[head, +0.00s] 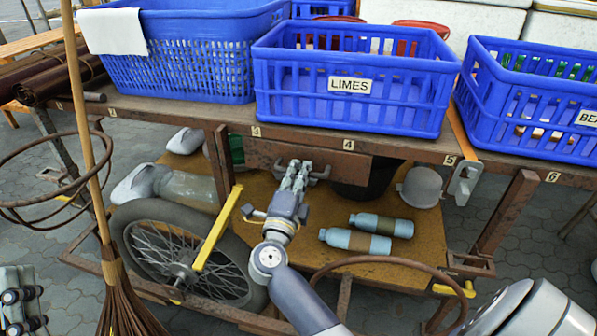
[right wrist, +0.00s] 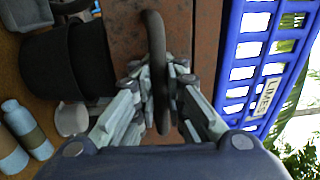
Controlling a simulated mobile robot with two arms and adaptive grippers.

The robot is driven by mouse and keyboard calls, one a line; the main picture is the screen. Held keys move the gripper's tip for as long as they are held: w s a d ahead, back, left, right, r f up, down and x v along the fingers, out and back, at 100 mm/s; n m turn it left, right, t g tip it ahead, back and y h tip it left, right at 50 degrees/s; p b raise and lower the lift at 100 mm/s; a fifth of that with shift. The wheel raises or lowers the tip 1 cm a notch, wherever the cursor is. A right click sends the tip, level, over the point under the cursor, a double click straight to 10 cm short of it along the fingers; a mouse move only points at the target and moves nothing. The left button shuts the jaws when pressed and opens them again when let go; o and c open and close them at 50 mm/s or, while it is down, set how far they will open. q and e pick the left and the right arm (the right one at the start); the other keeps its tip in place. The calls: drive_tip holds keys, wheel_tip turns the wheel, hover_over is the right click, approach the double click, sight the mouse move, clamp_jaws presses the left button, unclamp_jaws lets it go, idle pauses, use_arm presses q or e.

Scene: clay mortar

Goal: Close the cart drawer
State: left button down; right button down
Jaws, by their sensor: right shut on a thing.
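The cart drawer (head: 350,168) has a rusty brown metal front under the cart's top, below the LIMES crate. How far it stands out is hard to tell from this angle. Its dark curved handle (head: 323,173) sits on the front; in the right wrist view the handle (right wrist: 156,60) runs upright between my fingers. My right gripper (head: 297,172) is shut on this handle and covers part of the drawer front. It also shows in the right wrist view (right wrist: 160,92). My left gripper (head: 22,300) shows only partly at the lower left edge; its jaw state is unclear.
Blue crates, including the LIMES crate (head: 350,112), stand on the cart top (head: 215,112). Below are bottles (head: 365,240), a dark bucket (right wrist: 62,62) and a spoked wheel (head: 165,255). A broom (head: 120,290) stands at the left. A curved bar (head: 395,262) lies right of my arm.

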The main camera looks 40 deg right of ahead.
drive_tip(key=shift+f, duration=0.1)
drive_tip(key=c, duration=1.7)
unclamp_jaws()
drive_tip(key=shift+o, duration=0.2)
drive_tip(key=v, duration=1.2)
